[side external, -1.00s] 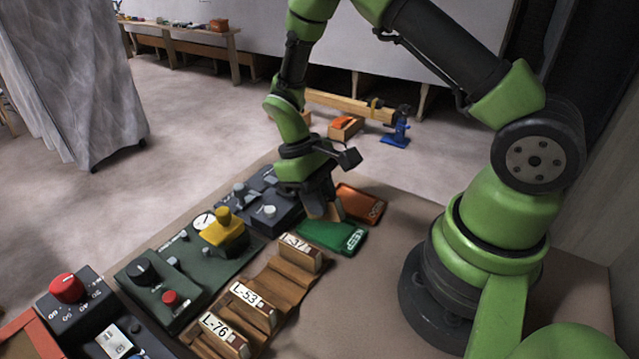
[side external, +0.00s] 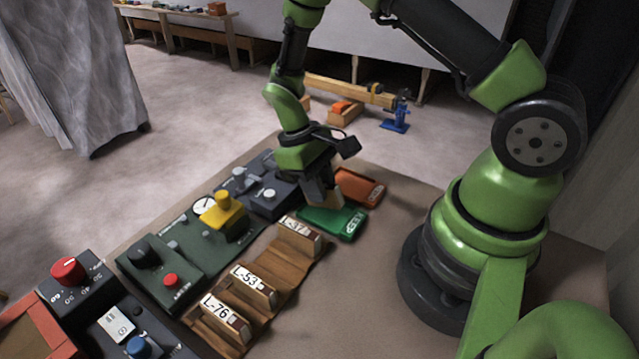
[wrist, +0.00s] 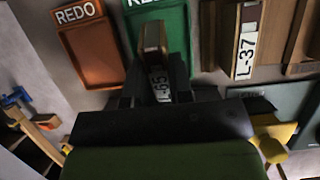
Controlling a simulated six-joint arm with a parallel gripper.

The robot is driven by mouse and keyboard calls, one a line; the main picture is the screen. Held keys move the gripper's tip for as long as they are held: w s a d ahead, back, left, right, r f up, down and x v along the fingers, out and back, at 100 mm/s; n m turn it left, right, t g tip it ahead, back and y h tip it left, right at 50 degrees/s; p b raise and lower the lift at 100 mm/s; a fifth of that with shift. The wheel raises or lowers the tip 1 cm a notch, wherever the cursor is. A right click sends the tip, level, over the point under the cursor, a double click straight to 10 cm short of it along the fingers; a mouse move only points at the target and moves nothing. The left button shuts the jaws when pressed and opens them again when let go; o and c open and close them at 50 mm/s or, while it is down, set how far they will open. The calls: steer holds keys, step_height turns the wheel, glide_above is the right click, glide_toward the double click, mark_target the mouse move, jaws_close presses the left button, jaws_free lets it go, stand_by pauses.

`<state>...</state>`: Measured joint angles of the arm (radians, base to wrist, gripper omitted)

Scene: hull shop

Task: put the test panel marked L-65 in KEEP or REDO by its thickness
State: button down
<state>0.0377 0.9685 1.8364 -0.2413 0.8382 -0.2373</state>
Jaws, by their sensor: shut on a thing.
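The test panel L-65, a brown block with a white label, is held between the fingers of my gripper (side external: 322,190). In the wrist view the panel (wrist: 153,42) stands between the jaws, its L-65 label partly covered by them. My gripper is shut on it, over the green KEEP tray (side external: 330,222). The KEEP tray (wrist: 176,30) also lies behind the panel in the wrist view. I cannot tell whether the panel touches the tray floor. The orange REDO tray (side external: 358,187) lies beside it, empty, and also shows in the wrist view (wrist: 92,55).
A wooden rack (side external: 285,268) holds panels marked L-37 (side external: 300,238), L-53 (side external: 254,284) and L-76 (side external: 226,320). A green-grey instrument with a dial and yellow piece (side external: 223,212) stands left of it. Dark control boxes (side external: 272,196) line the bench's left side. Bench right of the rack is clear.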

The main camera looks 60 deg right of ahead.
steer(key=shift+f, duration=0.5)
stand_by(0.3)
steer(key=c, duration=0.9)
jaws_free()
steer(key=shift+c, duration=0.2)
step_height(320, 180, up, 22)
steer(key=a+m+t, duration=0.2)
steer(key=t, duration=0.3)
steer(key=s+a+r+m+t+y, duration=0.2)
steer(key=s+r+t, duration=0.4)
steer(key=s, duration=0.5)
steer(key=shift+t, duration=0.3)
